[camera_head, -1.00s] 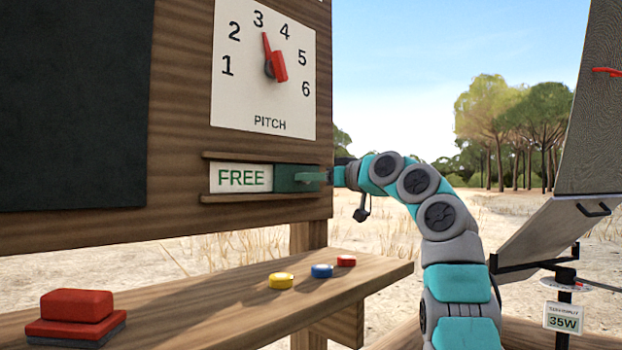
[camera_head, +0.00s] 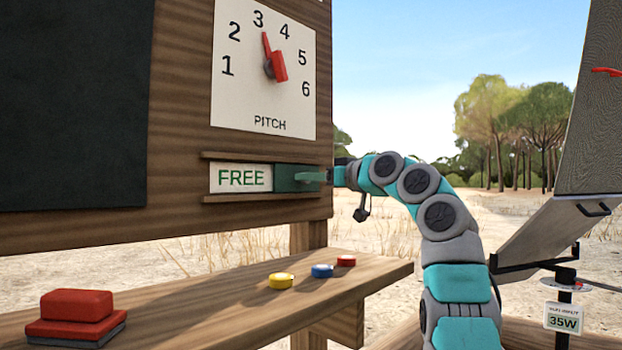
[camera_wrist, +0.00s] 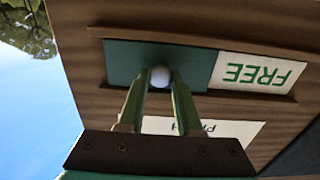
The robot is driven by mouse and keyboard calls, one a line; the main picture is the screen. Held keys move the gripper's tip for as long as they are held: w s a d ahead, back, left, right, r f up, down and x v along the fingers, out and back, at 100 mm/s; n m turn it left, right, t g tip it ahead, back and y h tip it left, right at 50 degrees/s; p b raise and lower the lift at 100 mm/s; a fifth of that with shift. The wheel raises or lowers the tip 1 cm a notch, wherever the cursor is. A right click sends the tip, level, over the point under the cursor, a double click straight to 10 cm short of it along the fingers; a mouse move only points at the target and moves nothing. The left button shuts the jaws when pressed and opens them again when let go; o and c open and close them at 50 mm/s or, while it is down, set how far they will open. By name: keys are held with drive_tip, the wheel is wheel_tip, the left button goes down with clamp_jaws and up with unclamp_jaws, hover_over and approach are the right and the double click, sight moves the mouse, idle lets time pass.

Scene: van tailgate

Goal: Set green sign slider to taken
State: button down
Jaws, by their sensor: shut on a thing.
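The green sign slider (camera_head: 290,177) sits between two wooden rails on the board, at the right end of the track. The white FREE panel (camera_head: 241,178) shows to its left. In the wrist view, which is upside down, the green slider (camera_wrist: 160,65) has a pale round knob (camera_wrist: 160,76) on it. My gripper (camera_wrist: 160,82) is shut on this knob, one green finger on each side. In the head view my gripper (camera_head: 312,177) reaches the slider from the right. No TAKEN wording shows.
Above the slider is a white pitch dial (camera_head: 265,110) with a red pointer near 3. Below, a wooden shelf (camera_head: 215,308) carries yellow, blue and red round pieces and a red block (camera_head: 76,306). A dark panel (camera_head: 70,110) fills the board's left. Open ground lies behind.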

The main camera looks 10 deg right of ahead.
drive_tip(key=s+a+b, duration=0.3)
drive_tip(key=a, duration=0.1)
drive_tip(key=s+a+b, duration=0.2)
drive_tip(key=a, duration=0.2)
drive_tip(key=s+a+b, duration=0.3)
drive_tip(key=shift+s+a+f+b, duration=0.15)
drive_tip(key=shift+s+a+b, duration=0.15)
drive_tip(key=shift+a, duration=0.1)
drive_tip(key=shift+s+a+b, duration=0.3)
drive_tip(key=shift+s+a, duration=0.2)
drive_tip(key=shift+a, duration=0.25)
drive_tip(key=c, duration=0.6)
unclamp_jaws()
drive_tip(key=shift+s+a, duration=0.1)
drive_tip(key=b+v, duration=0.2)
drive_tip(key=v, duration=0.5)
drive_tip(key=shift+s+d, duration=0.25)
drive_tip(key=shift+d, duration=0.05)
